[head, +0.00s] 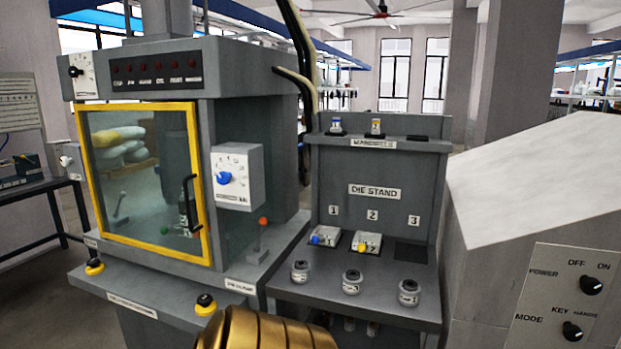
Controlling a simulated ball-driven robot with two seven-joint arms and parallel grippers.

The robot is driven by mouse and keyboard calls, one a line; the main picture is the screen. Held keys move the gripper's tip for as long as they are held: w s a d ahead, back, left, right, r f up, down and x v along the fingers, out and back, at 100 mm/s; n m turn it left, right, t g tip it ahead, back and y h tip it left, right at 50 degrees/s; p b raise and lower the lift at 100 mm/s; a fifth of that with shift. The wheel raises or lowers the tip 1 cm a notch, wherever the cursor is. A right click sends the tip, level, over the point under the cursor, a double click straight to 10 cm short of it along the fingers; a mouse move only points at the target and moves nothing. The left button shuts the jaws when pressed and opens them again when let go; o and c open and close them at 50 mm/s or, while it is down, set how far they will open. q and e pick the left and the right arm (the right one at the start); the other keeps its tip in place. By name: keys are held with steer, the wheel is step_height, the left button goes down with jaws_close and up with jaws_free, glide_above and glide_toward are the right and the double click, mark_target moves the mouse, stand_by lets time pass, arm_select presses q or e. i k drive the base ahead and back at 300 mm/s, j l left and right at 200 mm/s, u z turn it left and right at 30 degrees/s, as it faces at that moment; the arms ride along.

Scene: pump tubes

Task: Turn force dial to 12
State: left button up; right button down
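A white dial plate with a blue knob (223,178) is on a grey box on the right side of the press cabinet (255,120). Numbers run around the knob, but they are too small to read surely, as is the label below. The knob's pointer direction is not clear. A second dial (76,70) with a black knob is on the cabinet's upper left; its markings are unreadable. Neither of my grippers is in view. A gold ribbed part at the bottom edge seems to be mine, well below the blue knob.
The yellow-framed door (203,185) is shut. An orange-tipped lever (262,222) stands right of it, below the dial box. The die stand (375,215) holds several small parts. A control console (540,240) is at the right. Space before the dial box looks clear.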

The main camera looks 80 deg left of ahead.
mark_target(223, 177)
steer(key=u, duration=3.05)
